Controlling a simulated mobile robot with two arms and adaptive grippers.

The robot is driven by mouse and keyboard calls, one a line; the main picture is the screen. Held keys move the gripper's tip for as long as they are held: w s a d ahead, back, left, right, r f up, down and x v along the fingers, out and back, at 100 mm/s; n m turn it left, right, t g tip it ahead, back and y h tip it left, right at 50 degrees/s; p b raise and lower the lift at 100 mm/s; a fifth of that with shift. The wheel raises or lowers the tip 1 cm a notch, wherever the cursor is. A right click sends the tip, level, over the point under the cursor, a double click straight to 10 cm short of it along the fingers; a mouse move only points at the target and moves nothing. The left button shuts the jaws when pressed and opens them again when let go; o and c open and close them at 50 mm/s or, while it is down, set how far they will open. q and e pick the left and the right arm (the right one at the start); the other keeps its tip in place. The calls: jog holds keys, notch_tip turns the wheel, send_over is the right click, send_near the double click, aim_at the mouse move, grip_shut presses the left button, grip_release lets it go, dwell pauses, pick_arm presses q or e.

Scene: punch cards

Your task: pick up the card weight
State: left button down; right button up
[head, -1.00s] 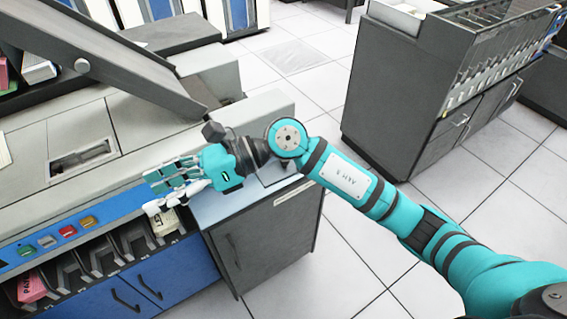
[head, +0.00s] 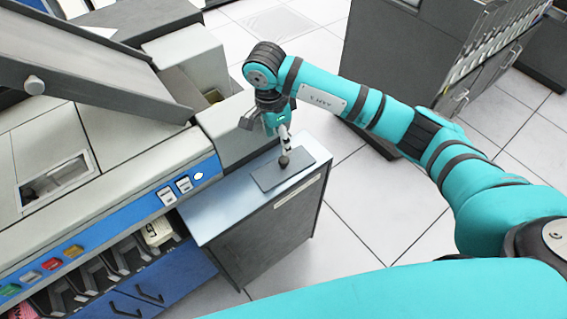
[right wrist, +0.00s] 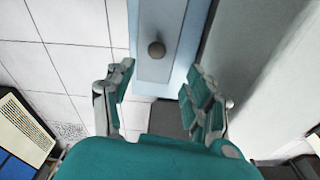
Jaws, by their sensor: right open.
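The card weight (head: 270,179) is a flat grey plate with a round dark knob on top. It lies on the light blue top of the side cabinet (head: 217,215). My right gripper (head: 286,149) points down just above the knob, with its fingers seen edge-on in the head view. In the right wrist view the gripper (right wrist: 158,88) is open and empty, and the card weight (right wrist: 160,70) shows ahead between and beyond the fingertips. I cannot tell from the head view whether a finger touches the knob. My left gripper is not in view.
The sorter machine (head: 90,130) with its blue button strip stands at the left, with card pockets below holding a few cards (head: 157,232). Its grey block rises right behind the cabinet top. A dark cabinet (head: 400,60) stands at the back right. Tiled floor lies open between.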

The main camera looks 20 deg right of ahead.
aim_at(284, 159)
jog(key=f, duration=0.4)
jog(key=shift+d, duration=0.2)
jog(key=shift+f+p, duration=0.35)
jog(key=shift+p, duration=0.05)
jog(key=f, duration=0.2)
jog(key=f+p, duration=0.1)
jog(key=shift+s+d+f, duration=0.2)
jog(key=shift+s+f, duration=0.1)
jog(key=shift+f, duration=0.5)
jog(key=c, duration=0.7)
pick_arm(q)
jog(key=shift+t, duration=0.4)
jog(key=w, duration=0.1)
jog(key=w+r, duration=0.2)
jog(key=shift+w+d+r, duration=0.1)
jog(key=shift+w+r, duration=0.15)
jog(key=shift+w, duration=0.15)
pick_arm(e)
grip_shut()
jog(key=shift+w+r, duration=0.1)
